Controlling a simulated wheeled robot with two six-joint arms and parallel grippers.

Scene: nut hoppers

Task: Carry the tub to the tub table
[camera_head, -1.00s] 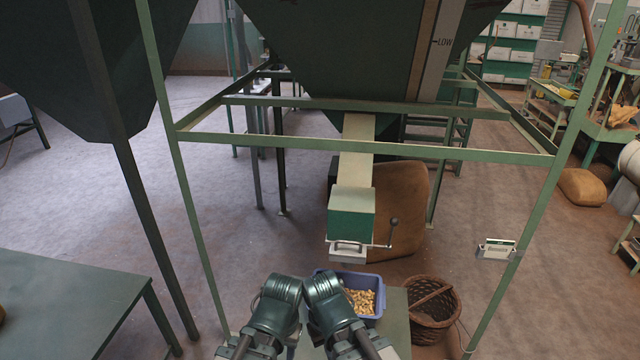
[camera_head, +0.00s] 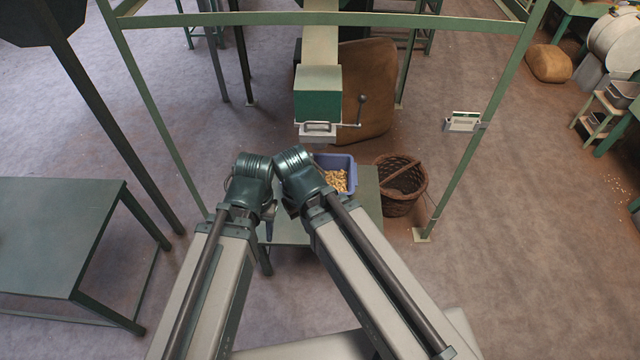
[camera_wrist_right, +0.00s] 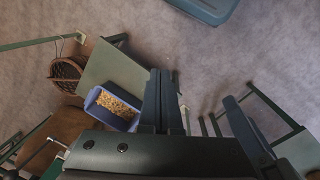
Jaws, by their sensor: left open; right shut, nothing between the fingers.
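The tub (camera_head: 350,178) is blue and holds tan nuts. It stands upright on a small green stand (camera_head: 367,205) below the hopper's chute, and also shows in the right wrist view (camera_wrist_right: 103,114). A bare green table (camera_head: 60,230), which may be the tub table, stands at the left. My left gripper (camera_head: 268,224) is open and empty, left of the tub and apart from it. My right gripper (camera_wrist_right: 160,98) is shut and empty in the right wrist view, beside the tub without visible contact. In the head view its fingers are hidden behind its wrist.
The chute box (camera_head: 318,95) with its handle hangs above and behind the tub. A wicker basket (camera_head: 402,190) stands right of the stand, and a brown sack (camera_head: 365,90) behind. Green frame posts (camera_head: 465,170) flank the stand.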

